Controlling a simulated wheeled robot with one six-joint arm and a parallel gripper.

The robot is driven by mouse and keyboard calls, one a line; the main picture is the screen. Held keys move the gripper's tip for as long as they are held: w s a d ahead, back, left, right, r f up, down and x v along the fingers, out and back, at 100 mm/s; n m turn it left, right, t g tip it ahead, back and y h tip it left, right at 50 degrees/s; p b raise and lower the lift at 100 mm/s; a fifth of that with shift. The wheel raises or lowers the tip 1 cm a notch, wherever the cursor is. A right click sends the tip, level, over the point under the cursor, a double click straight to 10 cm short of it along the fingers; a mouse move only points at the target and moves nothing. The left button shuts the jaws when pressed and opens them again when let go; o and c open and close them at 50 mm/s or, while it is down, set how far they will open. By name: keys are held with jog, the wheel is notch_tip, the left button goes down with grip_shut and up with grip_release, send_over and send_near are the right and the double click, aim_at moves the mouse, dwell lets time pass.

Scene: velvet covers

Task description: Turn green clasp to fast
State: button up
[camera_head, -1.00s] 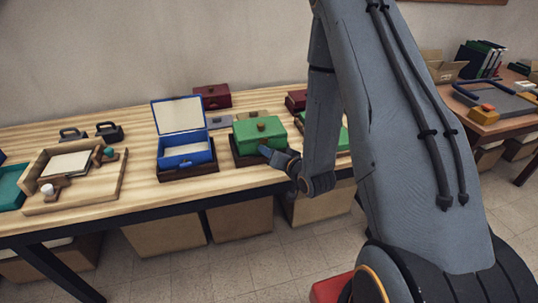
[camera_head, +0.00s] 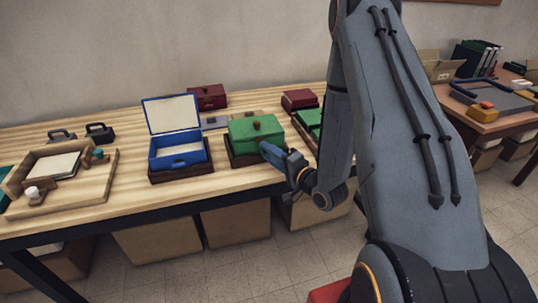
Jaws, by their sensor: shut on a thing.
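A green box (camera_head: 246,132) with a shut lid and a brown knob on top sits on a dark wooden base on the long table. My gripper (camera_head: 266,149) is at the front face of this box, toward its right side, coming in from the lower right. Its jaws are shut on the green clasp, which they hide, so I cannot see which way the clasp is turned.
A blue box (camera_head: 179,150) stands open to the left. A second green box (camera_head: 308,120) is partly behind my arm. Dark red boxes (camera_head: 207,97) are at the back. A wooden tray (camera_head: 98,184) lies at the left. Cardboard boxes (camera_head: 237,219) stand below the table.

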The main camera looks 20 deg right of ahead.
jog(key=shift+m, duration=0.4)
jog(key=o, duration=1.1)
jog(key=shift+b+v, duration=1.05)
jog(key=shift+v, duration=2.85)
jog(key=shift+d+f, duration=0.1)
